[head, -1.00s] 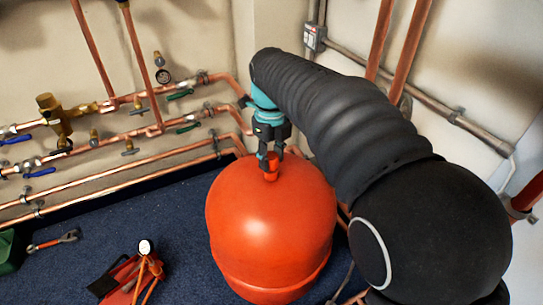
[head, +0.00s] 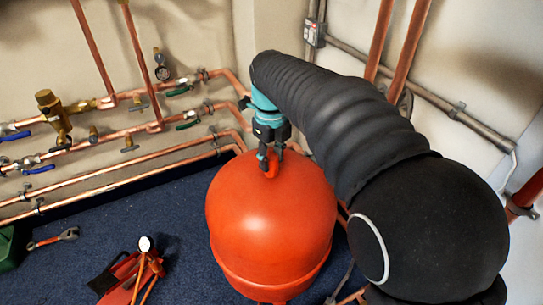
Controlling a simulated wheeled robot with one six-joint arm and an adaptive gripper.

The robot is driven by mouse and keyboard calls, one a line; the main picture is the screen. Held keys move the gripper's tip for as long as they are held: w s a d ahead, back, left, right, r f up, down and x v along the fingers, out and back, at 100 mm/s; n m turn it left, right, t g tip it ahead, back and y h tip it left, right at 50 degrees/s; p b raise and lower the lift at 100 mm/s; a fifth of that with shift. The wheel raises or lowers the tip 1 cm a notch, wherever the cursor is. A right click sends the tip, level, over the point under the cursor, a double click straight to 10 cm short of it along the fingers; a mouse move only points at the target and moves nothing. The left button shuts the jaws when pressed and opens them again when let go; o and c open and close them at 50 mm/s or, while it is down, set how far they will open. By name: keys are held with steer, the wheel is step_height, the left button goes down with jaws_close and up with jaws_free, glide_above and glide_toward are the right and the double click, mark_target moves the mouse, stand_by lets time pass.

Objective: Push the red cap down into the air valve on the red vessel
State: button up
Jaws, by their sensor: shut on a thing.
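The red vessel (head: 270,225) stands upright on the floor in the middle of the head view. My gripper (head: 271,158) points down over its top. The fingers are shut on the small red cap (head: 271,157), part of which shows between the fingertips. The red valve neck (head: 271,173) rises from the top of the vessel just below. Cap and neck have the same red, so I cannot tell where they meet or how deep the cap sits.
Copper pipes (head: 110,140) with valves run along the wall at the left. Two upright copper pipes (head: 395,55) stand behind my arm. A red tool (head: 135,275) and an adjustable wrench (head: 55,238) lie on the blue floor at the left.

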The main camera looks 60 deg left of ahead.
steer(key=o, duration=1)
steer(key=shift+r, duration=0.15)
step_height(320, 180, up, 12)
steer(key=shift+f, duration=0.15)
stand_by(0.4)
